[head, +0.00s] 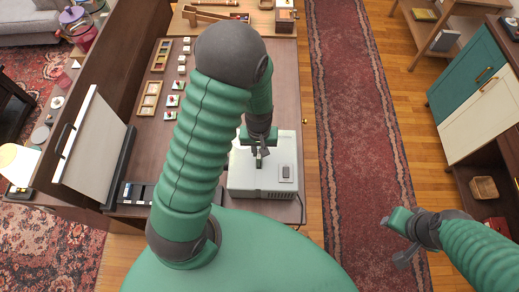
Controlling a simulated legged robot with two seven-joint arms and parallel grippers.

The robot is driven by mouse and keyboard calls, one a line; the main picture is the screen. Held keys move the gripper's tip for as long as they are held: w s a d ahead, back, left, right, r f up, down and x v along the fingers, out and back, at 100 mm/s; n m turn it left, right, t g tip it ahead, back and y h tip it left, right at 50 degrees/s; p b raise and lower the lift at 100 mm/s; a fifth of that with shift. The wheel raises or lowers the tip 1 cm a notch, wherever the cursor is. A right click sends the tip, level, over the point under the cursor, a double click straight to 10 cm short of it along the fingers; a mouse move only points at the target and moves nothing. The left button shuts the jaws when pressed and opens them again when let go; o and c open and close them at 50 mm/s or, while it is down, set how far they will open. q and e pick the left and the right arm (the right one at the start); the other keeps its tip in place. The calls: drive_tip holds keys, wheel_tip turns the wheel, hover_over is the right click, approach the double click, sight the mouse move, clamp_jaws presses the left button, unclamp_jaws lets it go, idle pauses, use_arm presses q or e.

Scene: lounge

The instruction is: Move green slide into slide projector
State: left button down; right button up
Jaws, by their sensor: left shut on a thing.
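The slide projector (248,181) is a white box on the dark wooden table, just in front of my body. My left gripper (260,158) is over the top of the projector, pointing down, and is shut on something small. What it holds is mostly hidden by the fingers, so I cannot make out its colour or whether it touches the projector. No green slide shows clearly. Several small white slides (171,100) with red and dark marks lie on the table left of my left arm. My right gripper (396,240) is open and empty over the floor at the right.
Wooden trays (150,98) lie on the table's left part. A white screen (92,150) stands at the left edge. A red runner rug (355,120) lies right of the table. A teal and white cabinet (468,83) stands at the right.

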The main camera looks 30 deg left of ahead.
use_arm(q)
drive_tip(key=shift+f+b, duration=1.6)
drive_tip(key=shift+f, duration=0.7)
